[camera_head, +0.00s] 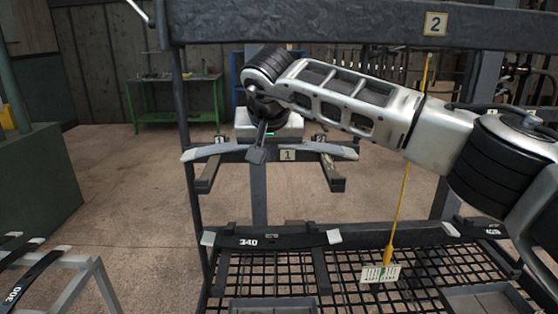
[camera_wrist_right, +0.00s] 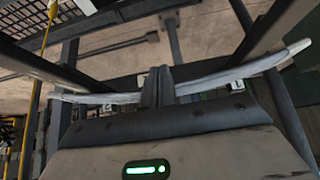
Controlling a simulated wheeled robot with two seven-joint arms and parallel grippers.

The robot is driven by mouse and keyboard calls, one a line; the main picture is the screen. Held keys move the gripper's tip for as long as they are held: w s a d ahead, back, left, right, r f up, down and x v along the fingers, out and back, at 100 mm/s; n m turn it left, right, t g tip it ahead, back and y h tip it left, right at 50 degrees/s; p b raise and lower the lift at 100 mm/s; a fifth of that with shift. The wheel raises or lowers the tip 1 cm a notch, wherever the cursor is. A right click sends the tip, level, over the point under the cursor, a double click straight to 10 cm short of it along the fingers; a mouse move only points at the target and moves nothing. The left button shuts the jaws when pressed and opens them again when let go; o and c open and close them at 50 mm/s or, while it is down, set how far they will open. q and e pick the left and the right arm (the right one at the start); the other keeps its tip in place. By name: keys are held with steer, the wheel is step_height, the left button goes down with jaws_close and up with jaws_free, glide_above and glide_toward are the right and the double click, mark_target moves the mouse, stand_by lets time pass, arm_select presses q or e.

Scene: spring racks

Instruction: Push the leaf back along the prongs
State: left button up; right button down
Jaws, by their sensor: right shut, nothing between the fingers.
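The leaf (camera_head: 207,151) is a long, slightly curved grey bar with pale ends, lying across two dark prongs (camera_head: 207,176) by the tag 1. In the right wrist view the leaf (camera_wrist_right: 222,79) runs across the picture behind the fingertips. My right gripper (camera_head: 258,152) points down at the middle of the leaf, its fingers shut with nothing between them. The fingers (camera_wrist_right: 158,84) overlap the leaf in the wrist view; I cannot tell whether they touch it. My left gripper is not in view.
A dark leaf marked 340 (camera_head: 272,241) lies on the lower prongs. A yellow pole (camera_head: 404,180) with a small card (camera_head: 380,273) hangs right of the leaf. The dark top beam (camera_head: 300,22) crosses above my arm. A leaf marked 300 (camera_head: 33,277) is at lower left.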

steer(key=s+b, duration=0.4)
steer(key=s, duration=0.1)
steer(key=shift+f, duration=0.15)
stand_by(0.7)
